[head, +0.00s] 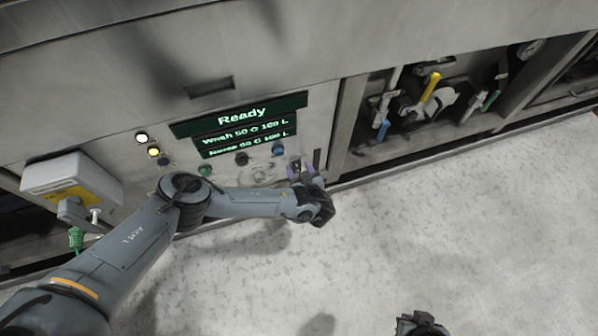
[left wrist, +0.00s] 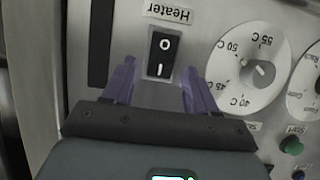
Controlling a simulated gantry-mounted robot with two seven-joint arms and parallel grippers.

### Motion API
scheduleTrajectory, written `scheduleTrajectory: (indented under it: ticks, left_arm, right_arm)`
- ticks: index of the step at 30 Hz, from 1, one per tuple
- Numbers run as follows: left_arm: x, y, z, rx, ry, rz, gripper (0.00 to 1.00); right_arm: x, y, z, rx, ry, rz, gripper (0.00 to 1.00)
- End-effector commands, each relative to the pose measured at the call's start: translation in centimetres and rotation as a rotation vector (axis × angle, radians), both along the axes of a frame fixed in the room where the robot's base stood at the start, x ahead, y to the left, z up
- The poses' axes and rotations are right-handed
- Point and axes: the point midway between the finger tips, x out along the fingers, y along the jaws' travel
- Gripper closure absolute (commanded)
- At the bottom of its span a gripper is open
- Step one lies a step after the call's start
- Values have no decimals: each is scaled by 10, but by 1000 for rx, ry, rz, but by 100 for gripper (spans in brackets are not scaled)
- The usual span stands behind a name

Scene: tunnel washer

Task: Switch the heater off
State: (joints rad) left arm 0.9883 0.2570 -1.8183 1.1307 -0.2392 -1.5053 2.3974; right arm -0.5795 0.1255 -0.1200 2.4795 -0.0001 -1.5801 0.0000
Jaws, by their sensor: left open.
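The heater switch (left wrist: 162,55) is a black rocker marked O and I, under a label reading "Heater" (left wrist: 168,12) that appears upside down in the left wrist view. Which side of the rocker is pressed in, I cannot tell. My left gripper (left wrist: 160,90) is open, its two purple fingers apart on either side of the switch's lower end, with nothing between them. In the head view, my left gripper (head: 301,171) is at the lower right of the control panel and covers most of the switch area. A dark part of my right arm shows at the bottom edge; its fingers are not clear.
A temperature dial (left wrist: 248,70) sits right of the switch in the left wrist view, with a green Start button (left wrist: 291,145) below it. The display (head: 241,115) reads "Ready". Coloured valve handles (head: 430,87) are in the open bay to the right. The floor in front is clear.

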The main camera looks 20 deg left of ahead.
Motion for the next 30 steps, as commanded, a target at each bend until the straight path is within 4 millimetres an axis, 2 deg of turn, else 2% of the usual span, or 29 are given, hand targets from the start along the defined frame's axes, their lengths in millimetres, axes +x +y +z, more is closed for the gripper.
scheduleTrajectory:
  ticks: [12, 14, 23, 24, 30]
  left_arm:
    - [5, 4, -3, 0, 1, 0, 43]
    - [5, 4, -3, 0, 1, 0, 50]
    - [5, 4, -3, 0, 1, 0, 96]
    - [5, 4, -3, 0, 1, 0, 99]
    - [3, 2, -5, 33, -34, -1, 99]
  right_arm:
    - [0, 1, -4, 5, 1, -3, 100]
    - [0, 1, -4, 7, 0, -4, 100]
    - [0, 2, -4, 9, 0, -6, 100]
    - [0, 2, -4, 9, 0, -5, 100]
    - [0, 2, -3, 9, 0, -5, 100]
